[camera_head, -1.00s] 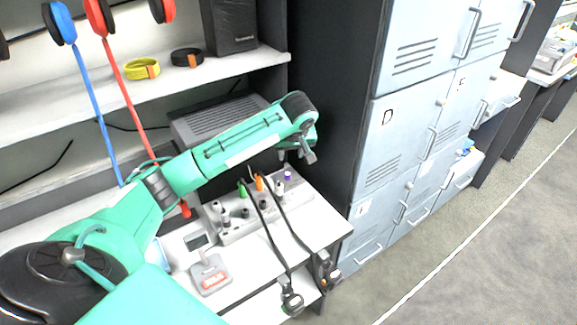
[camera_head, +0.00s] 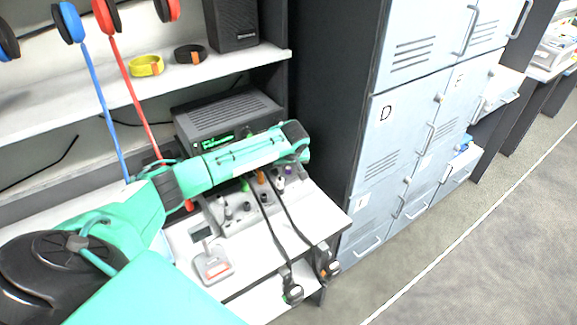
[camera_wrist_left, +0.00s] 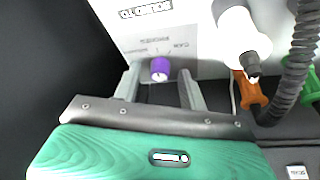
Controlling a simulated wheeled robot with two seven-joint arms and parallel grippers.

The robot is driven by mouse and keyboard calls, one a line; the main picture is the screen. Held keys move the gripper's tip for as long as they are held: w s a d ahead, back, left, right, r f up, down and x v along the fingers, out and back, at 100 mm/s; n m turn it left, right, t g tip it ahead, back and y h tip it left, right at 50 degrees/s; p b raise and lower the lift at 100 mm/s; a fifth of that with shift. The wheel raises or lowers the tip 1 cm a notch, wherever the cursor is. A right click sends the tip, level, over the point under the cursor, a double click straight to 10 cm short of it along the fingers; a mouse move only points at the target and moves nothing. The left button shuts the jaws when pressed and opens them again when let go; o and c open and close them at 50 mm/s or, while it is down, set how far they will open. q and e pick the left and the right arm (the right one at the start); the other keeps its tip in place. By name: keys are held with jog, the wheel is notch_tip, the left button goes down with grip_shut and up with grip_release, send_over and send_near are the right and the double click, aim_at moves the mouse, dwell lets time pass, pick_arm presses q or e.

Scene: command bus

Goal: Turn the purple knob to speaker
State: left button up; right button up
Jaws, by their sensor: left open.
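The purple knob (camera_wrist_left: 159,68) sits on a light panel in the left wrist view, with small printed labels above it, upside down and hard to read. A pale mark shows on its lower edge. In the head view the purple knob (camera_head: 288,170) shows just below the end of my left arm. My left gripper (camera_wrist_left: 159,75) is open, with one finger on each side of the knob and a gap visible on both sides. In the head view the arm's end largely hides its fingers. My right gripper is not in view.
The grey control panel (camera_head: 238,218) holds several dark knobs, plus green and orange plugs (camera_wrist_left: 252,92) with black cables close beside the purple knob. A white connector (camera_wrist_left: 242,32) stands near the gripper. A black receiver (camera_head: 225,112) is behind; grey lockers (camera_head: 395,130) stand right.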

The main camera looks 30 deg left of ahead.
pick_arm(q)
jog(key=shift+c, duration=1.2)
grip_shut()
jog(key=shift+d+r+n+p, duration=0.1)
jog(key=shift+r+n+p, duration=0.1)
jog(key=shift+n+p, duration=0.4)
jog(key=n+g+p, duration=0.1)
jog(key=n+p, duration=0.1)
jog(key=p, duration=0.1)
jog(key=shift+d+n+y, duration=0.1)
jog(key=shift+n+y, duration=0.2)
jog(key=shift+y, duration=0.1)
jog(key=shift+w+n+g+p, duration=0.1)
jog(key=shift+n+g+p, duration=0.4)
jog(key=shift+n+p, duration=0.3)
jog(key=shift+f+n+g+p, duration=0.15)
jog(key=shift+n+g+p, duration=0.2)
jog(key=shift+n, duration=0.75)
jog(key=shift+w+n+g, duration=0.1)
jog(key=shift+n+g, duration=0.15)
jog(key=shift+n, duration=0.45)
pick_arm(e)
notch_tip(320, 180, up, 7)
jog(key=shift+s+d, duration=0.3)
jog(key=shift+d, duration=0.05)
pick_arm(q)
jog(key=shift+y, duration=0.3)
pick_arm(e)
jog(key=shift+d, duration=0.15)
